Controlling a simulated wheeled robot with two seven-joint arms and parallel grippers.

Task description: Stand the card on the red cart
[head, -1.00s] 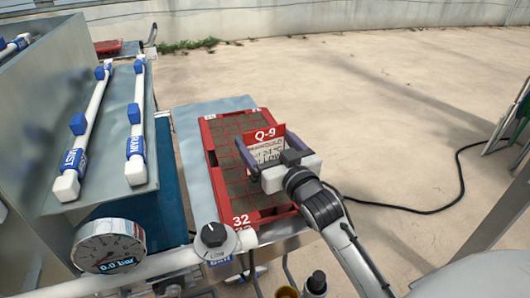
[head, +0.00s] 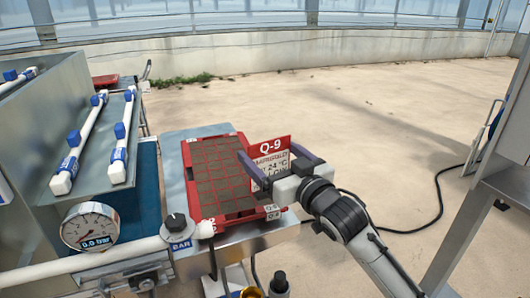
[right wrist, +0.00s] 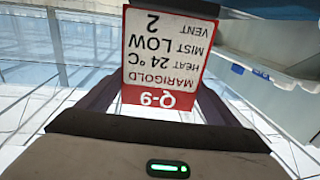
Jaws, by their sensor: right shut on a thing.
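The card (head: 270,147) is white with a red band reading Q-9. My right gripper (head: 267,155) is shut on it, and it looks upright in the head view, over the right edge of a red tray (head: 188,172). In the right wrist view the card (right wrist: 165,55) appears upside down between the two dark fingers, with lines on marigold, heat, mist and vent. My left gripper is not in view. I cannot make out a red cart for certain; a small red object (head: 104,80) lies at the far left.
The red tray has several soil-filled cells and lies on a metal table (head: 215,131). A pressure gauge (head: 89,227), a black knob (head: 177,225) and pipes stand at the front left. A black cable (head: 430,222) crosses the open floor at the right.

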